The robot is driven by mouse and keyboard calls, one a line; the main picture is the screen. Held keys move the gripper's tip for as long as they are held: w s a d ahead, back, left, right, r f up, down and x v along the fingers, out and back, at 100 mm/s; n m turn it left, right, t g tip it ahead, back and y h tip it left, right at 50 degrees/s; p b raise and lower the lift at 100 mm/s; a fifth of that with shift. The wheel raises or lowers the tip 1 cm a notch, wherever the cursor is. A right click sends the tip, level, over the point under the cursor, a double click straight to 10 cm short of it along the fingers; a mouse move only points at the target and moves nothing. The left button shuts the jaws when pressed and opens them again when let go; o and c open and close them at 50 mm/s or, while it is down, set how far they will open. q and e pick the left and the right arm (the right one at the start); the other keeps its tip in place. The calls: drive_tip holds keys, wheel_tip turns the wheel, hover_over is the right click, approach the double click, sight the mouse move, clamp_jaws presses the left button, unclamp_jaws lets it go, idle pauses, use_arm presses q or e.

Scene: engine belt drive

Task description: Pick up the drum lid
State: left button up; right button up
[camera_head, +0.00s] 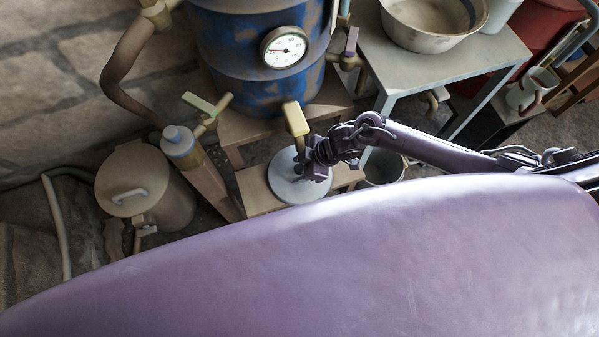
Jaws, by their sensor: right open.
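A round pale grey disc-shaped lid (287,190) lies flat on a low wooden step in front of the blue drum (235,70). My right arm comes in from the right. Its gripper (312,172) is open, over the right part of the grey lid, and hides some of it. I cannot tell whether the fingers touch the lid. A beige drum (165,212) at the left carries a round beige lid (120,180) with a pale handle, well away from my right gripper. My left gripper is not in view.
A yellow-handled tap (296,120) stands out from the blue drum close to my right gripper. The wooden step (258,190) is under the grey lid. A metal bucket (383,168) stands to the right. A table (440,65) with a basin (430,35) is behind.

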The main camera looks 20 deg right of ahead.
drive_tip(key=shift+c, duration=0.4)
clamp_jaws()
drive_tip(key=shift+r, duration=0.1)
